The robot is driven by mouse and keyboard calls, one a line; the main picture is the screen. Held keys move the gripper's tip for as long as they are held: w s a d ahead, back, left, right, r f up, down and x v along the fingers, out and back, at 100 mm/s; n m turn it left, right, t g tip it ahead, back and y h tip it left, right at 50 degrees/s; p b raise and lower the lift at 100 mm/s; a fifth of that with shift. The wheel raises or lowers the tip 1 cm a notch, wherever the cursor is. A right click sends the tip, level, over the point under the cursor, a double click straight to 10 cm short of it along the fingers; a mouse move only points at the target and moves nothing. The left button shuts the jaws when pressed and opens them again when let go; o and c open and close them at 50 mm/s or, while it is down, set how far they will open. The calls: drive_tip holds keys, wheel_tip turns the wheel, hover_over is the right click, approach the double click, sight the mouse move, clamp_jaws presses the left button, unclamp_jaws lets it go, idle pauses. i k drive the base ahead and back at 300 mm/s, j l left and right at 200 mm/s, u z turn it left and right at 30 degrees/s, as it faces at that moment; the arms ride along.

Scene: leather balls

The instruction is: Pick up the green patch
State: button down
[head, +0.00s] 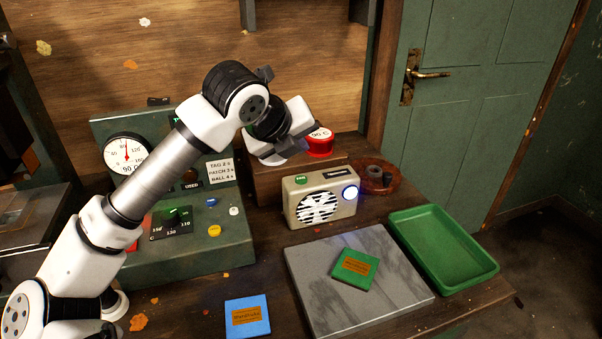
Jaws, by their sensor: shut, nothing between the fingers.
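The green patch (355,269) lies flat on a grey stone slab (308,264) at the front of the workbench. It is a square with an orange-brown label in its middle. My gripper (318,128) is shut and empty, up and to the left of the patch, near a red-and-white round object (320,141) on a wooden box (268,188). The gripper is well apart from the patch. Nothing covers the patch.
A blue patch (247,315) lies left of the slab. An empty green tray (443,249) stands to the right. A beige radio-like box (320,196) with a lit lamp stands behind the slab. A control panel with a dial (127,157) is at left.

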sight(356, 269)
drive_tip(key=k+j, duration=0.75)
drive_tip(key=k, duration=0.1)
